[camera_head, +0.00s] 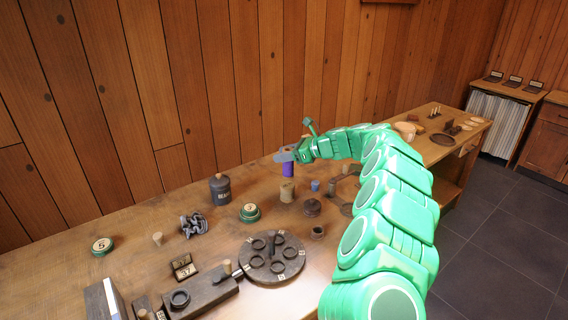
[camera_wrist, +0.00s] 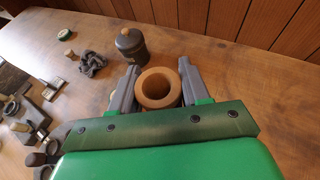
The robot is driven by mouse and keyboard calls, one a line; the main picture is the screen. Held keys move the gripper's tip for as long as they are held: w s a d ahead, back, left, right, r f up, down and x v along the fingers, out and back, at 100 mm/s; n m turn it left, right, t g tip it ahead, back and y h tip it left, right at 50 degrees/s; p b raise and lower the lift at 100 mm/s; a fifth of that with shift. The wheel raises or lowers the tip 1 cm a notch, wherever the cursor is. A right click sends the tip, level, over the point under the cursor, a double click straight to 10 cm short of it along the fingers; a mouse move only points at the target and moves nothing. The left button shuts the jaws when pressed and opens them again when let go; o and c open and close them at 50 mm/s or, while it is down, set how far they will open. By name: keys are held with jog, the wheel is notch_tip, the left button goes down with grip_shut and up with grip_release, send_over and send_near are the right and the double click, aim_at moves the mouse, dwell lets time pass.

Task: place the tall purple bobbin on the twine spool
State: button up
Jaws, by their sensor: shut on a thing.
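The tall purple bobbin (camera_head: 288,171) is upright in my gripper (camera_head: 285,157), which is shut around its upper end. In the wrist view, its round wooden top with a dark hole (camera_wrist: 158,88) shows between the two grey fingers of my gripper (camera_wrist: 156,86). The bobbin's lower end is hidden in the wrist view. A tan spool, apparently the twine spool (camera_head: 287,191), stands on the bench just under the bobbin in the head view. I cannot tell whether the bobbin is right over it or behind it, or whether they touch.
A dark lidded jar (camera_head: 220,189), a crumpled grey cloth (camera_head: 194,225) and green tins (camera_head: 250,212) stand to the left. A small blue spool (camera_head: 315,186) and a brown lidded pot (camera_head: 312,207) are close on the right. A round dark tray (camera_head: 291,270) lies in front.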

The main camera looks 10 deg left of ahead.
jog(key=shift+w+a+f, duration=0.2)
jog(key=shift+w+f, duration=0.2)
jog(key=shift+f, duration=1.55)
jog(key=shift+f, duration=0.1)
jog(key=o, duration=1.1)
jog(key=shift+d+r, duration=0.2)
jog(key=shift+d, duration=0.1)
jog(key=v, duration=1.1)
jog(key=shift+s+d+r, duration=0.15)
jog(key=shift+d+r, duration=0.05)
